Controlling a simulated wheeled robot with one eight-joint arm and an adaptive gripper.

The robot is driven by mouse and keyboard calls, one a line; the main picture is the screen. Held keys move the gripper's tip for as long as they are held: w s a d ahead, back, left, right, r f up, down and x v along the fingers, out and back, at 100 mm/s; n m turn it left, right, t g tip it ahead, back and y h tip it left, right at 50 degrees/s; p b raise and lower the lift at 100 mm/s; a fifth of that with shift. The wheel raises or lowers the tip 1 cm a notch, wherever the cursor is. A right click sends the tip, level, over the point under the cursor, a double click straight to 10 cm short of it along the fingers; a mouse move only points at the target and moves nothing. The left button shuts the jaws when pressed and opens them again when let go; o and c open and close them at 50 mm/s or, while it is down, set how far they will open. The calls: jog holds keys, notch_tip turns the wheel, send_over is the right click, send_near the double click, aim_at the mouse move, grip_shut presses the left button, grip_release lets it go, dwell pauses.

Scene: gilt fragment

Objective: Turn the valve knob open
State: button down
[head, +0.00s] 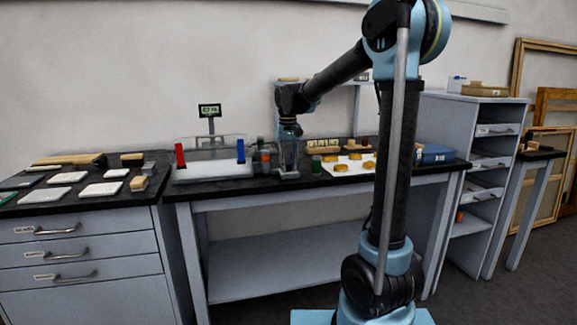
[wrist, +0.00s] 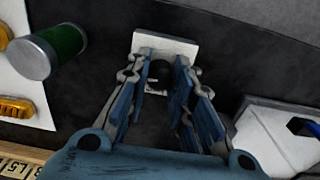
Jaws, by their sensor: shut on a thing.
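The valve knob (wrist: 160,70) is a small dark round knob on a pale, whitish base plate (wrist: 168,43) in the wrist view. My gripper (wrist: 160,78) has one finger on each side of the knob and is shut on it. In the head view my gripper (head: 289,165) points down at the middle of the dark-topped bench. There it hides the knob. Any turn marking on the valve is too small to read.
A green cylinder (wrist: 62,42) stands left of my gripper in the wrist view, near a white sheet with yellow pieces (wrist: 16,110). A white tray (wrist: 265,135) lies close on the right. In the head view a red post (head: 180,156) and a blue post (head: 240,151) stand on it.

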jog(key=shift+w+m, duration=0.15)
jog(key=shift+m, duration=0.55)
jog(key=c, duration=1.4)
grip_release()
jog(key=shift+o, duration=0.2)
notch_tip(320, 180, up, 12)
